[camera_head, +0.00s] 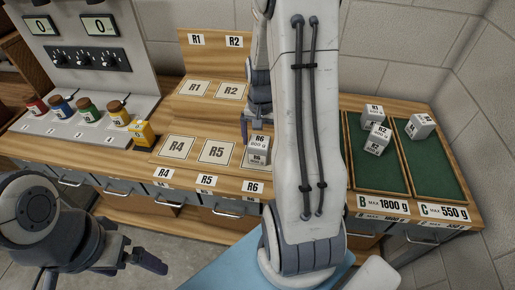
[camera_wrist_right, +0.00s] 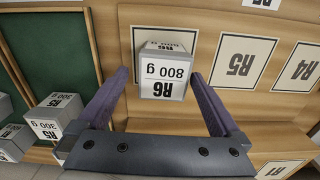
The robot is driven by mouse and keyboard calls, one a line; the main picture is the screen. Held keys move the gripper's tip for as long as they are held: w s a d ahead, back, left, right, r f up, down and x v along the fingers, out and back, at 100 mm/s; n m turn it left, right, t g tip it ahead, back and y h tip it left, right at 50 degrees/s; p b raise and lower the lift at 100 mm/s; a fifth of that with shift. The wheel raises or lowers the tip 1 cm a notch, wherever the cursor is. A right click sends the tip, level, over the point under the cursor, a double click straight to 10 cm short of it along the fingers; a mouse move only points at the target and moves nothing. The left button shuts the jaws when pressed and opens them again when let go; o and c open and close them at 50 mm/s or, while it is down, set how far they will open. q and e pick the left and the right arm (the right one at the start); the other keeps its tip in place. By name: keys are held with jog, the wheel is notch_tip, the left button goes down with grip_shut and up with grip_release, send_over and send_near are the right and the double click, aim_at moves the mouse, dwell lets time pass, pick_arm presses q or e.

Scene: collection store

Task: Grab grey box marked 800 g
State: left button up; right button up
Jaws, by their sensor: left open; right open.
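The grey box marked R6 and 800 g (camera_head: 260,148) stands on the wooden shelf at the R6 place, right of the R5 square. In the right wrist view the same box (camera_wrist_right: 163,70) stands ahead of my right gripper (camera_wrist_right: 164,78), between the lines of its two purple fingers. The fingers are apart, and I see no contact with the box. In the head view the right gripper (camera_head: 254,125) is just above and behind the box, partly hidden by my arm. My left gripper (camera_head: 143,263) is open and empty at lower left, low in front of the counter.
Coloured jars (camera_head: 88,110) and a yellow block (camera_head: 142,134) are at left. Squares R4 (camera_head: 175,147) and R5 (camera_head: 216,152) are bare.

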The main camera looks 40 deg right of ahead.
aim_at(259, 142)
jog(key=f, duration=0.5)
jog(key=shift+w+a, duration=0.1)
jog(key=shift+w, duration=0.15)
jog(key=shift+r, duration=0.1)
jog(key=c, duration=1.4)
